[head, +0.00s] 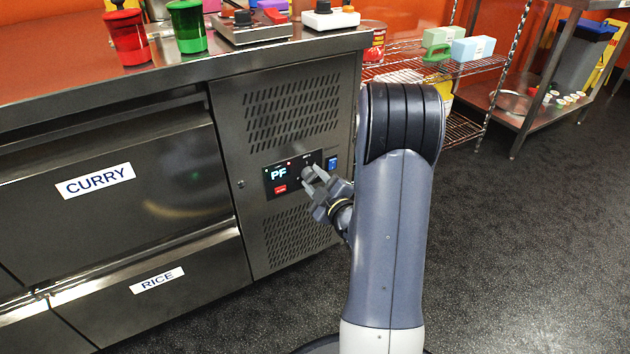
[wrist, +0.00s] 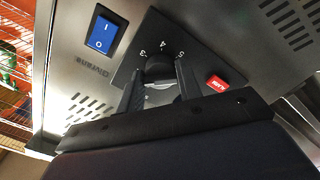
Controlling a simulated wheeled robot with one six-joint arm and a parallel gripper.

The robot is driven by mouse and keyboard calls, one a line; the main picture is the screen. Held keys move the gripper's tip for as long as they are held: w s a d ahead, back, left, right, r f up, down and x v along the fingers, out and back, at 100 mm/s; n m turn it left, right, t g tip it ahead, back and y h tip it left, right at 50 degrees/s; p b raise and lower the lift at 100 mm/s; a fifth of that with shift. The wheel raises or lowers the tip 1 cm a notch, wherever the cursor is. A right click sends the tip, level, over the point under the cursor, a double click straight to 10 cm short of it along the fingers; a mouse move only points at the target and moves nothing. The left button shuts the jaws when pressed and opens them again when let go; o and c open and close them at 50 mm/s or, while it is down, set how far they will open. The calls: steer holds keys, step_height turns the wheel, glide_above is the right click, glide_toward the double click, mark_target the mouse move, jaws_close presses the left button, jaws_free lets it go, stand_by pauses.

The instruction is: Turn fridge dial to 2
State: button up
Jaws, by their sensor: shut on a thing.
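The fridge dial (wrist: 159,68) is a dark round knob on a black control panel (head: 268,183). In the wrist view, the numbers 3, 4 and 5 show around its far side; the rest of its scale is hidden and I cannot tell where its pointer stands. In the head view the dial (head: 307,172) is partly covered by the fingers. My gripper (head: 314,182) is shut on the dial, with one finger on each side of it, as the wrist view also shows (wrist: 160,82). The panel display reads "PF".
A blue rocker switch (wrist: 101,33) and a red button (wrist: 217,83) sit close to the dial. Vent slots lie above and below the panel. CURRY (head: 95,181) and RICE (head: 157,280) drawers are to the left. Wire shelves (head: 480,66) stand at right; the floor there is clear.

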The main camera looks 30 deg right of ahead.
steer(key=o, duration=1)
steer(key=shift+c, duration=0.2)
steer(key=shift+s, duration=0.1)
steer(key=s+p, duration=0.1)
steer(key=s, duration=0.9)
steer(key=shift+s+d+p, duration=0.15)
steer(key=shift+s+p, duration=0.15)
steer(key=shift+p, duration=0.1)
steer(key=shift+w, duration=0.1)
steer(key=w+b, duration=0.2)
steer(key=w, duration=0.8)
steer(key=shift+w, duration=0.35)
